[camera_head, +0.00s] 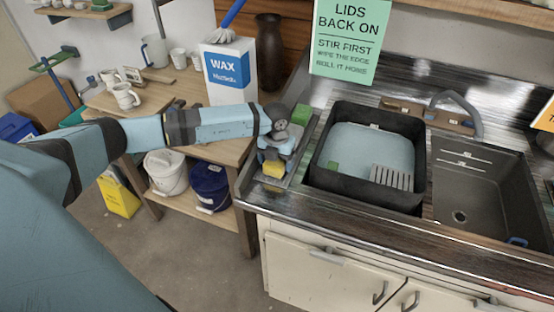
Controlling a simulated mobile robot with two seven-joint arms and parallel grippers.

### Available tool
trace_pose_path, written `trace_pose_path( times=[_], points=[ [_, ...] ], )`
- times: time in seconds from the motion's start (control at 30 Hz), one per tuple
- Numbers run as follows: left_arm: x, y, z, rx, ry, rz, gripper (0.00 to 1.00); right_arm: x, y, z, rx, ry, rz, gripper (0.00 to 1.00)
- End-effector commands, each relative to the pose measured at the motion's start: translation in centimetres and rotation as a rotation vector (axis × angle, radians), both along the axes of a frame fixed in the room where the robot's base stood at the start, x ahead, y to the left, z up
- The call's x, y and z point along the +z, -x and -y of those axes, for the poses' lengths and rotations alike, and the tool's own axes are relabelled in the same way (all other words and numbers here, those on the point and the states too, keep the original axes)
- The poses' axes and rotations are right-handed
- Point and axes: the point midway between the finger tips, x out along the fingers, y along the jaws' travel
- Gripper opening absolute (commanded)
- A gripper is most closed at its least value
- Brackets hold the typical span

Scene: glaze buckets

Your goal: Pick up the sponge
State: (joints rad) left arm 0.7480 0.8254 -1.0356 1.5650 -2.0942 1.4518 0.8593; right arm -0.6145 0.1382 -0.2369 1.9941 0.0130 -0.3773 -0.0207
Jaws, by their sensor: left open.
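A yellow block that looks like the sponge (274,169) lies at the left end of the sink counter, on a narrow grey strip or tray. My left gripper (275,157) points down right over it and is open. The gripper hides the block's upper part, and I cannot tell whether the fingers touch it. A green block (302,114) lies just behind the gripper on the same strip. My right gripper is not in view.
A black basin (319,178) with pale blue water, a small green piece (332,166) and a ridged grey rack (391,178) stands right of the gripper. An empty sink (478,190) is further right. A wax box (231,70) stands behind my arm.

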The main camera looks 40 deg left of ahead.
Motion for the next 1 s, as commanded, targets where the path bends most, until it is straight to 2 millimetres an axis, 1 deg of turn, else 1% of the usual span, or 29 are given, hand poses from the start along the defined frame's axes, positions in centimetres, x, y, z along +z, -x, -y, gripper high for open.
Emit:
trace_pose_path(
  times=[0.1, 0.27, 0.3, 0.37, 0.4, 0.43, 0.77, 0.87, 0.97, 1.0],
  points=[
    [-0.5, 0.0, 0.0, 0.000, 0.000, 0.001, 0.79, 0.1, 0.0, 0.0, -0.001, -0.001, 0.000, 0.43],
    [-0.6, 0.0, 0.0, 0.000, 0.000, 0.001, 0.79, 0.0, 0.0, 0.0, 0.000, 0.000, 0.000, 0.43],
    [-0.5, 0.0, 0.0, 0.000, 0.000, 0.001, 0.74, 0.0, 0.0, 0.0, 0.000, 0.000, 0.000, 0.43],
    [-0.5, 0.0, 0.0, -0.001, 0.000, 0.001, 0.60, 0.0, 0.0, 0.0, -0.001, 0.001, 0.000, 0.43],
    [-0.5, 0.0, 0.0, 0.000, 0.000, 0.001, 0.51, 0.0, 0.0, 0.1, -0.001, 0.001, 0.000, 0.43],
    [-0.5, 0.0, 0.0, -0.001, 0.000, 0.001, 0.44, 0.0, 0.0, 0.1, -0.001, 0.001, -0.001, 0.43],
    [-0.3, 0.0, 0.0, -0.001, 0.001, 0.001, 0.43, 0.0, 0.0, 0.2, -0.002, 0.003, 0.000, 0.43],
    [0.2, -0.1, 0.0, -0.001, 0.001, 0.001, 0.43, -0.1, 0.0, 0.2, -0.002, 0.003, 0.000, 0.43],
    [1.2, -0.1, 0.0, -0.001, 0.001, 0.002, 0.43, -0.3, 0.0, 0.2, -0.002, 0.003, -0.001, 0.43],
    [1.8, -0.1, 0.0, -0.002, 0.001, 0.004, 0.43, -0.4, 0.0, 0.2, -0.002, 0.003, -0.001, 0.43]
  ],
)
